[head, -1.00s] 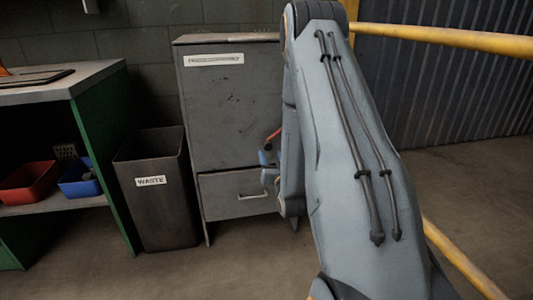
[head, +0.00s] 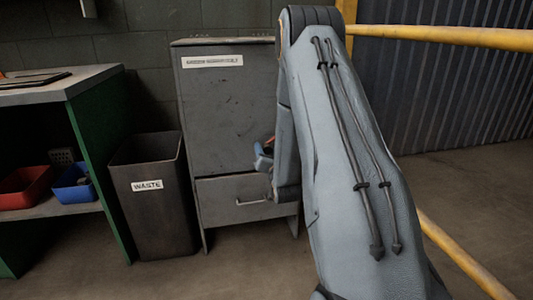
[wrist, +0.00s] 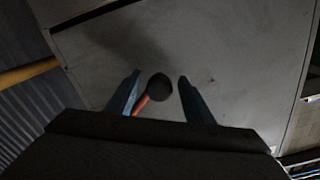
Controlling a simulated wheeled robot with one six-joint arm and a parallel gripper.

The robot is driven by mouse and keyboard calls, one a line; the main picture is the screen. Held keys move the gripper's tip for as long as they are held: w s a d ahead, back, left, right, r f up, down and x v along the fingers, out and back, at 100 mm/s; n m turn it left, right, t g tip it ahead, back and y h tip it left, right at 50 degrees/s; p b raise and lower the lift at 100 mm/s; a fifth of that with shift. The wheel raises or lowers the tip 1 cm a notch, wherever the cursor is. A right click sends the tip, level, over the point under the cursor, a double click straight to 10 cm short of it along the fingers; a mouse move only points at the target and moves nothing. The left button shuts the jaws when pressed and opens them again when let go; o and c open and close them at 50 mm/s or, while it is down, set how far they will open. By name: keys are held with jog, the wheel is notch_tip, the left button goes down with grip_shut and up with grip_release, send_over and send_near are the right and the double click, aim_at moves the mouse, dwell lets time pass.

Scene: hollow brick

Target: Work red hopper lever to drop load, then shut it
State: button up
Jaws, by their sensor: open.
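The grey hopper (head: 225,115) stands against the wall with a white label near its top and a drawer (head: 235,198) with a handle at its bottom. The red lever (wrist: 142,104) with a black ball knob (wrist: 159,87) shows in the wrist view in front of the grey panel. My gripper (wrist: 156,92) is open, with one blue finger on each side of the knob and gaps visible to both. In the head view my gripper (head: 263,157) is at the hopper's right side, mostly hidden by my arm, and only a bit of red shows there.
A black waste bin (head: 152,215) stands just left of the hopper. A green-sided workbench (head: 95,150) with red (head: 25,187) and blue (head: 74,184) bins is farther left. A yellow rail (head: 440,36) runs on the right. Open floor lies in front.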

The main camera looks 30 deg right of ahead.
jog(key=shift+c, duration=0.5)
grip_shut()
